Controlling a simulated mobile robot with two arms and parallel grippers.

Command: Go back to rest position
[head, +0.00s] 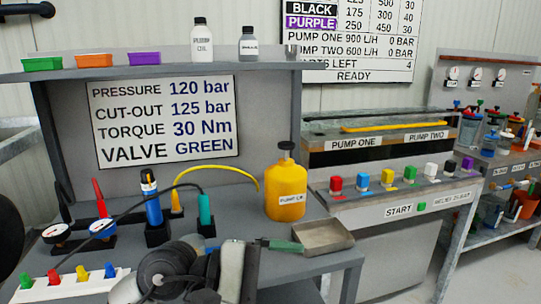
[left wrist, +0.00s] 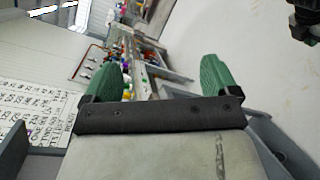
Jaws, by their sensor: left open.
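My left gripper (head: 283,246) is in the lower middle of the head view, seen side-on, with a green finger pointing right towards a grey metal tray (head: 322,237). I cannot tell if it touches the tray. In the left wrist view the two green fingers of my left gripper (left wrist: 160,72) stand wide apart with nothing between them. A dark part with a bit of green at the top right corner of the left wrist view may be my right gripper (left wrist: 305,22); its jaws are not clear. My right gripper does not show in the head view.
A yellow pump-oil jug (head: 286,195) stands behind my left gripper. Two gauges, a blue tool (head: 152,200) and a teal-handled tool (head: 204,212) stand left on the bench. A pump console (head: 400,195) with coloured blocks is right; open floor shows at lower right.

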